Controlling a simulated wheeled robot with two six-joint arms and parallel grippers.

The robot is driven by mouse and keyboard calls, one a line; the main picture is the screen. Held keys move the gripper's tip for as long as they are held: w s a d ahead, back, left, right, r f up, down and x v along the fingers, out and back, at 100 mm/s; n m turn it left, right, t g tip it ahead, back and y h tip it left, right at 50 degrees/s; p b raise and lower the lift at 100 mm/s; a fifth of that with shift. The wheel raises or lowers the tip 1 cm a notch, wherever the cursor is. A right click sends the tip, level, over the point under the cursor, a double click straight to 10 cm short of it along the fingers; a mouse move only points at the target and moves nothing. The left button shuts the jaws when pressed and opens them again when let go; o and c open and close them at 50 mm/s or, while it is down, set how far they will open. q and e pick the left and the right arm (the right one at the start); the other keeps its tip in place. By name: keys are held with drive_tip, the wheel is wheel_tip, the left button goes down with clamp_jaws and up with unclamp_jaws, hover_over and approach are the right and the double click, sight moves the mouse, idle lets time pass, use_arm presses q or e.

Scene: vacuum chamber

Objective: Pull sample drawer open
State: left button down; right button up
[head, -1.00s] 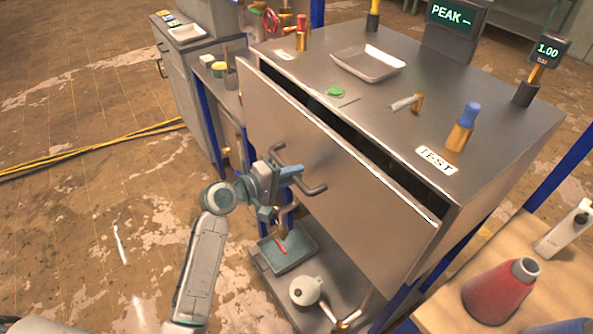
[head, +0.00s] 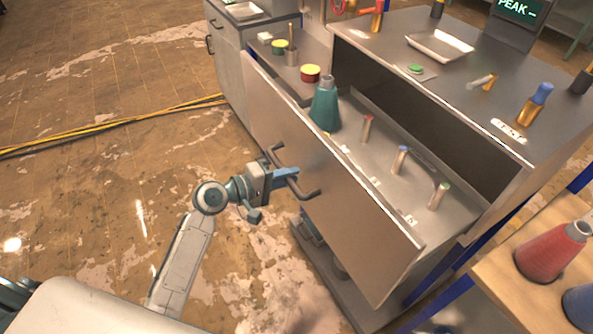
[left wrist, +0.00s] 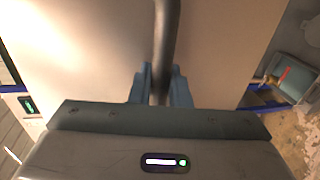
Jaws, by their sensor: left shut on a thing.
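The sample drawer (head: 330,205) stands well out from the metal bench, with its inside showing. My left gripper (head: 290,175) is shut on the drawer's dark bar handle (head: 312,192). In the left wrist view, the handle (left wrist: 166,45) runs between the two blue fingers of the gripper (left wrist: 160,88). Inside the drawer are a teal cone-shaped bottle (head: 325,106) and several small capped vials, one with a red top (head: 367,128). My right gripper is not in view.
A white tray (head: 440,46) and a blue-topped brass fitting (head: 535,104) are on the bench top. A wooden shelf with a red cone bottle (head: 548,250) stands at the lower right. Yellow cables (head: 110,134) cross the floor at left.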

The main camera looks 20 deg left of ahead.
use_arm(q)
drive_tip(key=shift+s+a+f, duration=0.1)
drive_tip(key=shift+s+a, duration=0.65)
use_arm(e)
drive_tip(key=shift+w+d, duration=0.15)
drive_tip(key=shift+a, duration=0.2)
use_arm(q)
drive_tip(key=c, duration=1.4)
unclamp_jaws()
drive_tip(key=shift+c, duration=0.2)
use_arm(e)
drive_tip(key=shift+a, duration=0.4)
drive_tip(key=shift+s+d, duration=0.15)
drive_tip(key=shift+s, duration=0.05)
